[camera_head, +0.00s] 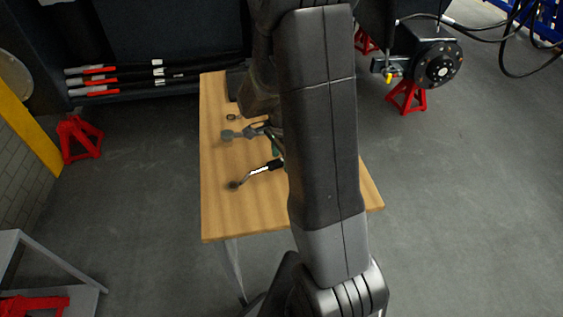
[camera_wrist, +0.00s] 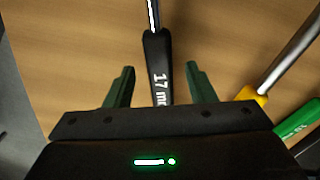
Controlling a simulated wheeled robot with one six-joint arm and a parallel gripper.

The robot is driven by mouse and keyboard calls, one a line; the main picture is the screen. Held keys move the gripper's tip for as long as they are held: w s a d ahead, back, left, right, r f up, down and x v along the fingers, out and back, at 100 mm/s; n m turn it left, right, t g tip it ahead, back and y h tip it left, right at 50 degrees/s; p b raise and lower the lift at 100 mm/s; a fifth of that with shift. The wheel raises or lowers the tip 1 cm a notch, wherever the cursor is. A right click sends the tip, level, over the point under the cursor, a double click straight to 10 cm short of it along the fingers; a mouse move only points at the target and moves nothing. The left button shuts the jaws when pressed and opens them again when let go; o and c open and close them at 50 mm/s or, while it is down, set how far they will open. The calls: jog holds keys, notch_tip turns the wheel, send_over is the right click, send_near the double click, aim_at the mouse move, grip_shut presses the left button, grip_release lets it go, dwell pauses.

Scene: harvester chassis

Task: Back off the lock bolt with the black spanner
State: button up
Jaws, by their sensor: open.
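The black spanner (camera_wrist: 157,48) has a black handle marked "17 m…" and a pale shaft, and lies on the wooden table. In the wrist view its handle runs between the two green fingers of my gripper (camera_wrist: 158,70). The fingers stand open with a gap on each side of the handle. In the head view a pale-shafted tool with a black grip (camera_head: 260,170), which looks like the same spanner, lies on the table beside my arm. My arm hides much of my gripper there. I cannot make out the lock bolt; a dark round hub (camera_head: 437,66) is at the upper right.
A silver shaft with a yellow collar (camera_wrist: 250,94) and a green handle (camera_wrist: 298,121) lie to the right in the wrist view. A grey-green tool head (camera_head: 229,135) and a small ring (camera_head: 232,117) are on the table (camera_head: 225,215). Red stands (camera_head: 80,139) are on the floor.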

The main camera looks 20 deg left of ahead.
jog(key=shift+c, duration=0.4)
grip_shut()
notch_tip(320, 180, up, 10)
jog(key=shift+p, duration=0.3)
jog(key=c, duration=0.8)
grip_release()
jog(key=shift+c, duration=0.2)
grip_shut()
